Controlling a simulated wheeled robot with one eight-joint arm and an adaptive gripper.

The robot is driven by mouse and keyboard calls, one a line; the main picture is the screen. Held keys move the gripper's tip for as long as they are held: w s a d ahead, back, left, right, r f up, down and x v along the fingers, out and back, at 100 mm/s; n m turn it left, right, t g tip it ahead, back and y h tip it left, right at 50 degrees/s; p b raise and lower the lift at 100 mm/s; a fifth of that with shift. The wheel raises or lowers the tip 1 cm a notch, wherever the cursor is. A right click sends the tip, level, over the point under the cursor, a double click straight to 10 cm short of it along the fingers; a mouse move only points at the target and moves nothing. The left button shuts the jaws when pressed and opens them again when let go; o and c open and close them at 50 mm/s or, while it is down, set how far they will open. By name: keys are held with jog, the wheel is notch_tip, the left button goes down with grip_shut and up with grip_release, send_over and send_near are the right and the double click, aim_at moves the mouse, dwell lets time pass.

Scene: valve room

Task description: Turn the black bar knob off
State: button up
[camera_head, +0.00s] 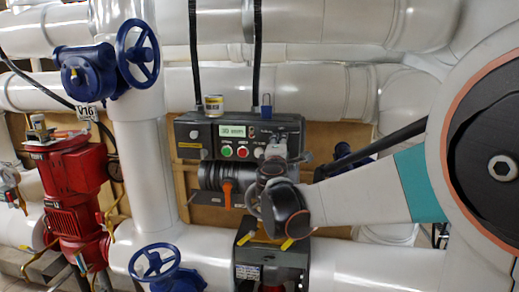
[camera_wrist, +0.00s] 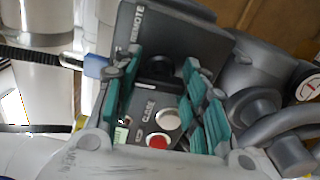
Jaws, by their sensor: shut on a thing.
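The dark grey control box (camera_head: 207,133) is fixed among the white pipes in the head view. My gripper (camera_head: 277,148) reaches its right end and hides that part of the panel there. In the wrist view the black bar knob (camera_wrist: 160,70) sits on the panel (camera_wrist: 178,40), below the word REMOTE. The teal-padded fingers of my gripper (camera_wrist: 163,76) stand on both sides of the knob, shut on it. The knob's exact angle is hard to make out.
The panel has a lit green display (camera_head: 232,131), a green button (camera_head: 226,151) and a red button (camera_head: 242,152). A blue padlock (camera_head: 266,110) is on top. An orange lever (camera_head: 227,193) is below. A red pump (camera_head: 72,185) and blue handwheels (camera_head: 138,51) are at the left.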

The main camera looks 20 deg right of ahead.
jog(key=shift+m, duration=0.4)
jog(key=o, duration=1.1)
jog(key=v, duration=1.2)
jog(key=shift+s, duration=0.1)
